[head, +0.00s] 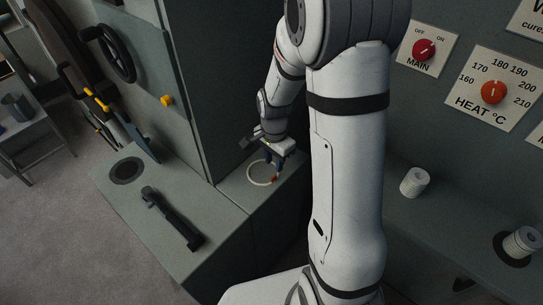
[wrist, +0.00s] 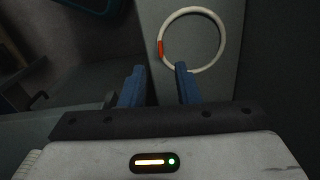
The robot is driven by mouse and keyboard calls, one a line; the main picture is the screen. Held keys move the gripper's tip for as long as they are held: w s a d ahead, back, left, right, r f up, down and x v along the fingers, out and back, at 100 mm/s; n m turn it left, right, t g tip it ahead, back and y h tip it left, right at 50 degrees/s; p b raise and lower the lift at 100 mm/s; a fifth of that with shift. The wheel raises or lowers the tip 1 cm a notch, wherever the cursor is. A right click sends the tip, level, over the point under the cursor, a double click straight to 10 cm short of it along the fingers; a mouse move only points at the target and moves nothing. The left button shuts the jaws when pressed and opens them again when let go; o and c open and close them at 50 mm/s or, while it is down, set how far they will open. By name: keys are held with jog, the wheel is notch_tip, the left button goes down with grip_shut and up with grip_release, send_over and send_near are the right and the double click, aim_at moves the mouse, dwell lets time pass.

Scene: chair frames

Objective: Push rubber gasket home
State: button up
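The rubber gasket is a pale ring with a red mark on it. In the head view the gasket (head: 248,173) lies on a grey surface in the corner by the dark cabinet. In the wrist view the gasket (wrist: 223,40) is ahead of the fingers, with the red mark at its left side. My gripper (head: 279,168) is over the right side of the ring. In the wrist view my gripper (wrist: 160,68) has a clear gap between its blue fingers, with nothing held. The right fingertip overlaps the ring's lower edge; I cannot tell if it touches.
A black handle-like bar (head: 172,218) and a dark round recess (head: 126,171) are on the left bench. The dark cabinet (head: 210,80) rises behind the gasket.

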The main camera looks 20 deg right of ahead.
aim_at(274, 178)
notch_tip(274, 178, down, 8)
jog(key=b, duration=0.5)
jog(key=shift+r+b, duration=0.2)
jog(key=shift+b, duration=0.1)
jog(key=shift+r, duration=0.1)
grip_shut()
jog(key=shift+r+p, duration=1.4)
jog(key=shift+r, duration=0.65)
